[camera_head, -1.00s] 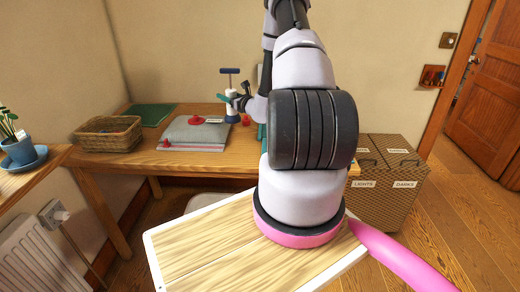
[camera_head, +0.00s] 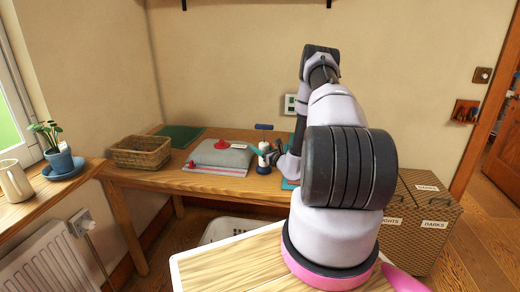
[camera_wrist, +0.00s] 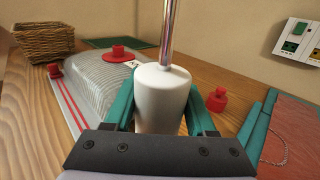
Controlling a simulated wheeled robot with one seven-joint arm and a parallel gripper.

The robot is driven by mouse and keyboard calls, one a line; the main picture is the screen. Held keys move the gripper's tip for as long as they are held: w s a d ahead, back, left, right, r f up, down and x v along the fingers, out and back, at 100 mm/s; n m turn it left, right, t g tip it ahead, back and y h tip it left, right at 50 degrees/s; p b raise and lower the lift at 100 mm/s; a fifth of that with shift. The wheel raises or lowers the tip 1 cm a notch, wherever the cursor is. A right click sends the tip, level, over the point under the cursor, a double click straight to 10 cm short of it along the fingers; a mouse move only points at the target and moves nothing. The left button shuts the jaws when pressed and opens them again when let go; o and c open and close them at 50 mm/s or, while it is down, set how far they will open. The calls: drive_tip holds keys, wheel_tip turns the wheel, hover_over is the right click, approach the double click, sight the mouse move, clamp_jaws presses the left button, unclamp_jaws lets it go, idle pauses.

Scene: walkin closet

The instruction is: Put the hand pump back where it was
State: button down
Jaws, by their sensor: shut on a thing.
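The hand pump (camera_head: 263,148) is upright at the right of the grey bag on the desk, with a white body, dark blue handle and dark blue base. My gripper (camera_head: 267,156) reaches it from the right. In the wrist view, the teal fingers of my gripper (camera_wrist: 160,98) are shut on either side of the white pump body (camera_wrist: 161,92), and its metal rod rises out of the picture. The pump's base is hidden there. In the head view the base looks at desk level, but I cannot tell whether it touches the wood.
The grey bag (camera_head: 222,157) with a red valve lies left of the pump. A red cap (camera_wrist: 217,100) stands behind it, right in the wrist view. A teal-edged pink item (camera_wrist: 286,135) lies farther right. A wicker basket (camera_head: 140,152) sits left. Patterned boxes (camera_head: 412,240) stand beside the desk.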

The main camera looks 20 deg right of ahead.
drive_tip(key=shift+f, duration=0.15)
drive_tip(key=shift+c, duration=1.1)
unclamp_jaws()
